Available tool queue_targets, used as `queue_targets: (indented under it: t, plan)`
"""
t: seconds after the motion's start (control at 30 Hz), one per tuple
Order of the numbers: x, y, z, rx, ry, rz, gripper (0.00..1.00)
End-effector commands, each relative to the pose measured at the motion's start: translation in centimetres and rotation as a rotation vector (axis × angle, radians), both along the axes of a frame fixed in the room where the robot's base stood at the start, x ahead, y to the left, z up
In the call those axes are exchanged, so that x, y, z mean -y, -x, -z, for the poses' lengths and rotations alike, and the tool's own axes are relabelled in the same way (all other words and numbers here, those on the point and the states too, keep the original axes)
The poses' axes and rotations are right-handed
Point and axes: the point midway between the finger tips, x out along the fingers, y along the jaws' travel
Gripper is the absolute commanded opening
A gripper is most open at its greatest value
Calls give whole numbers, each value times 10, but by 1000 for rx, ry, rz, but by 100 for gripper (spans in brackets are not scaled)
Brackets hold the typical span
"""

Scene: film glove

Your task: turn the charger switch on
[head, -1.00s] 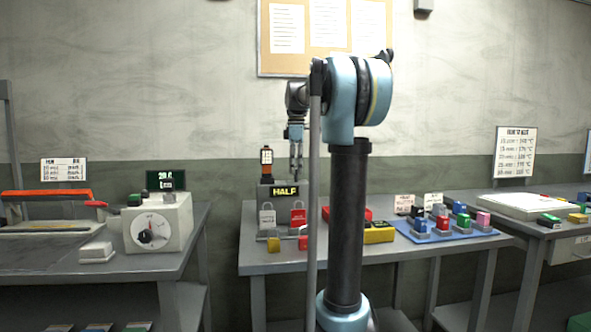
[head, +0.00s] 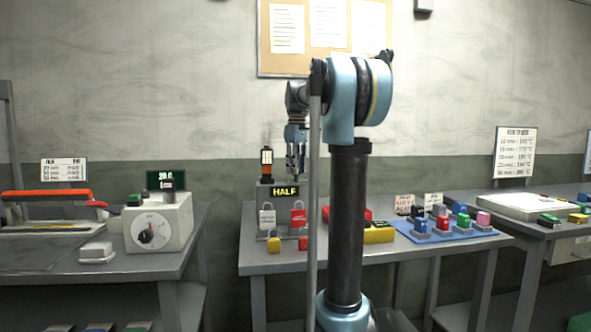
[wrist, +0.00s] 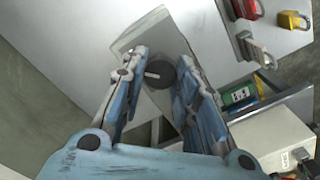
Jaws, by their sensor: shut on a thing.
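The charger (head: 266,198) is a grey box on the middle table, with a display (head: 285,191) reading HALF. A lit orange and black handheld unit (head: 266,163) stands at its left top. My gripper (head: 295,178) points down over the charger's right top. In the wrist view, my gripper (wrist: 160,58) has its fingers on both sides of a dark round switch (wrist: 160,73) with a pale lever on the grey top, and is shut on it. The fingers partly hide the switch, and its setting is hard to read.
White and red padlocks (head: 298,217) hang on the charger's front. A red case and a yellow box (head: 379,233) lie to the right, beside a blue mat (head: 455,238) with several coloured blocks. A white dial box (head: 165,220) stands on the left table.

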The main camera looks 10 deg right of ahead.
Motion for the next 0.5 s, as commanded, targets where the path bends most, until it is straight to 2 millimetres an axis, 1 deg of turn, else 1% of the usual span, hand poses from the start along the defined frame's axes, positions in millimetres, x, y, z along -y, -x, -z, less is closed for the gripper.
queue_targets:
  t: [0.03,0.4,0.43,0.47,0.5]
  plan:
    - [0,-3,0,6,0,4,4]
    - [0,-3,0,6,0,7,4]
    - [0,-3,0,6,0,7,30]
    - [0,-3,0,6,0,7,37]
    - [0,-2,0,4,0,7,46]
